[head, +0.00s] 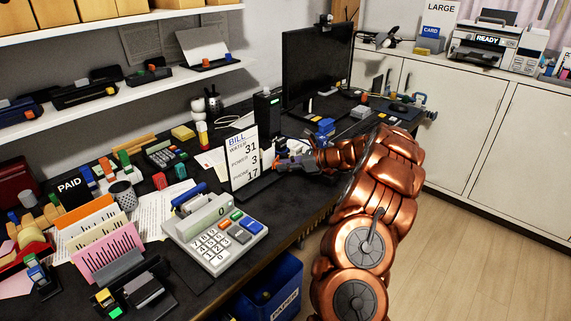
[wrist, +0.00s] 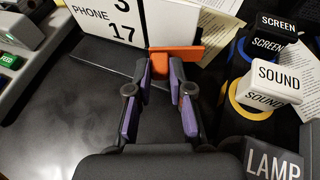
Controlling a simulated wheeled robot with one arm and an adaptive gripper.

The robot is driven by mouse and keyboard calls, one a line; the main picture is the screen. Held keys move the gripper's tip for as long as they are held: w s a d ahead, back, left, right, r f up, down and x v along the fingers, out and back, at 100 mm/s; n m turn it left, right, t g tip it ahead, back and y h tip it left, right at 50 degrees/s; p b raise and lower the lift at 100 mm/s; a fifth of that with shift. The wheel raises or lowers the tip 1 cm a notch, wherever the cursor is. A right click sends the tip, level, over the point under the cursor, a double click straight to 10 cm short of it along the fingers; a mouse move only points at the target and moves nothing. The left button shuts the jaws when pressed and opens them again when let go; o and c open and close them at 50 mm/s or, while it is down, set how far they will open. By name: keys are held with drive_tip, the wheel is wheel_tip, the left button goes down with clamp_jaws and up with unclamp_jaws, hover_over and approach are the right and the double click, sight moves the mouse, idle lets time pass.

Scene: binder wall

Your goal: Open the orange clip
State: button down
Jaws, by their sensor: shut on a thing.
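The orange clip (wrist: 182,51) sits at the bottom edge of the white bill card (wrist: 140,25) in the wrist view. My gripper (wrist: 161,66) has its two purple-padded fingers at the clip, shut on its near part, which is partly hidden between the fingertips. The upper part of the clip shows beyond the fingers. In the head view, my gripper (head: 286,164) is beside the lower right of the bill card (head: 243,158), which stands upright on the dark desk and lists water, power and phone.
A calculator (head: 214,230) stands in front of the card. In the wrist view, labelled blocks SOUND (wrist: 276,80) and LAMP (wrist: 272,160) are close on the right. A blue paper bin (head: 270,290) is below the desk edge. A monitor (head: 316,65) stands behind.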

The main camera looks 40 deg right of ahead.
drive_tip(key=c, duration=1)
unclamp_jaws()
drive_tip(key=shift+c, duration=0.2)
drive_tip(key=v, duration=1.2)
